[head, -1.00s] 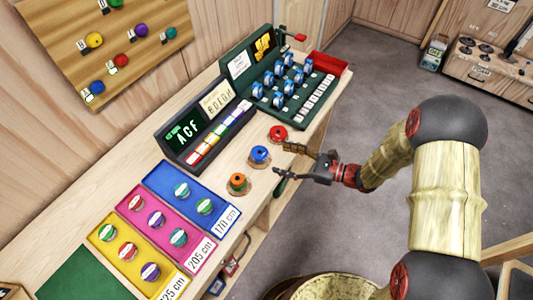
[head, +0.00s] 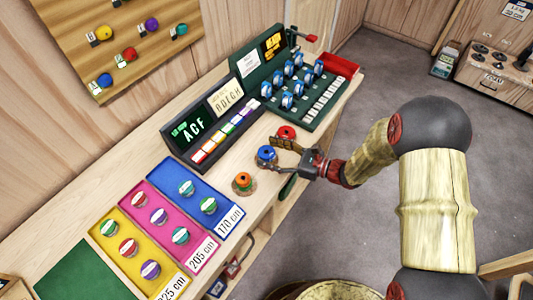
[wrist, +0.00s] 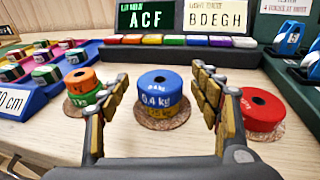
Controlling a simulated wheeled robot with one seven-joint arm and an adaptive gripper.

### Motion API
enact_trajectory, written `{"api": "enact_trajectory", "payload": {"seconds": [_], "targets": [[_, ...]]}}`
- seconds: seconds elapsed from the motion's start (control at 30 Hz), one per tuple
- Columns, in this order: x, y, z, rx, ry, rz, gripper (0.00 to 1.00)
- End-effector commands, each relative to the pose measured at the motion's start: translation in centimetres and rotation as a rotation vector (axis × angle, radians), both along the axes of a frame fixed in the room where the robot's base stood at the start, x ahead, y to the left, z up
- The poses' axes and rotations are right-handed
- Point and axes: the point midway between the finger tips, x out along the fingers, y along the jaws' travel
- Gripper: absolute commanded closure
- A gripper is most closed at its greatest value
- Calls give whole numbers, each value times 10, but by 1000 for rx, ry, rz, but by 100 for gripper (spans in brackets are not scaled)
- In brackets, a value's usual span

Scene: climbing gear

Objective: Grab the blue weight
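The blue weight (wrist: 158,85), marked 0.4 kg, sits on top of a yellow weight (wrist: 160,107) on a round cork mat on the bench. In the head view the blue weight (head: 266,153) stands between an orange one and a red one. My gripper (wrist: 160,95) is open, with one finger on each side of the blue weight. In the head view my gripper (head: 277,156) reaches in from the right at the bench's front edge.
An orange weight (wrist: 82,82) on a green one stands close outside the left finger. A red weight (wrist: 262,108) stands close outside the right finger. Behind are a dark panel with coloured buttons (head: 225,135) and a green board with blue-and-white pieces (head: 318,113).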

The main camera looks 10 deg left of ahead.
Motion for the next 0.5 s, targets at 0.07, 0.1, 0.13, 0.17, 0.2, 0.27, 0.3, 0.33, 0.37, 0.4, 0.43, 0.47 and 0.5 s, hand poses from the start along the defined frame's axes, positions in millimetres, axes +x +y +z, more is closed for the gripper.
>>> {"api": "enact_trajectory", "payload": {"seconds": [0.07,0.1,0.13,0.17,0.2,0.27,0.3,0.33,0.37,0.4,0.43,0.47,0.5], "targets": [[0,0,0,0,0,0,43],[0,0,0,0,0,0,45],[0,0,0,0,0,0,47],[0,0,0,0,0,0,49],[0,0,0,0,0,0,51],[0,0,0,0,0,0,55],[0,0,0,0,0,0,57],[0,0,0,0,0,0,59],[0,0,0,0,0,0,60],[0,0,0,0,0,0,63],[0,0,0,0,0,0,64],[0,0,0,0,0,0,66],[0,0,0,0,0,0,68]]}}
